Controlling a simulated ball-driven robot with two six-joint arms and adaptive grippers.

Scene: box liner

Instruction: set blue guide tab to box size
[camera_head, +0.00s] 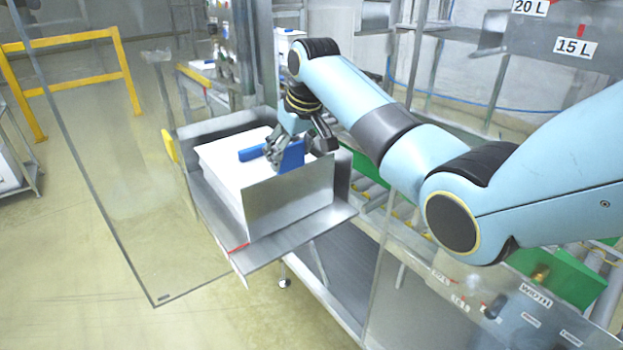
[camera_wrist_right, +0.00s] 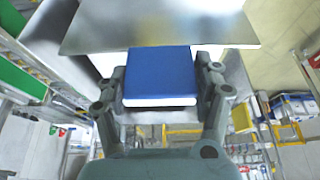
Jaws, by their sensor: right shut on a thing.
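The blue guide tab (camera_head: 291,157) stands at the right part of the metal tray, just above the white stack (camera_head: 222,160). My right gripper (camera_head: 293,142) reaches down onto it from above. In the right wrist view, the blue tab (camera_wrist_right: 158,75) sits between the two fingers of my right gripper (camera_wrist_right: 162,95), which is shut on it. A second blue piece (camera_head: 251,153) lies to the left of the tab. A grey metal plate (camera_head: 290,198) stands in front of the stack, and it also shows in the right wrist view (camera_wrist_right: 160,28). My left gripper is not in view.
The metal tray (camera_head: 262,250) has a red mark (camera_head: 238,247) near its front edge. Labels of 20 L (camera_head: 531,7) and 15 L (camera_head: 575,47) hang at the upper right. A WIDTH panel (camera_head: 535,296) is at lower right. A clear guard panel (camera_head: 120,180) stands at left.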

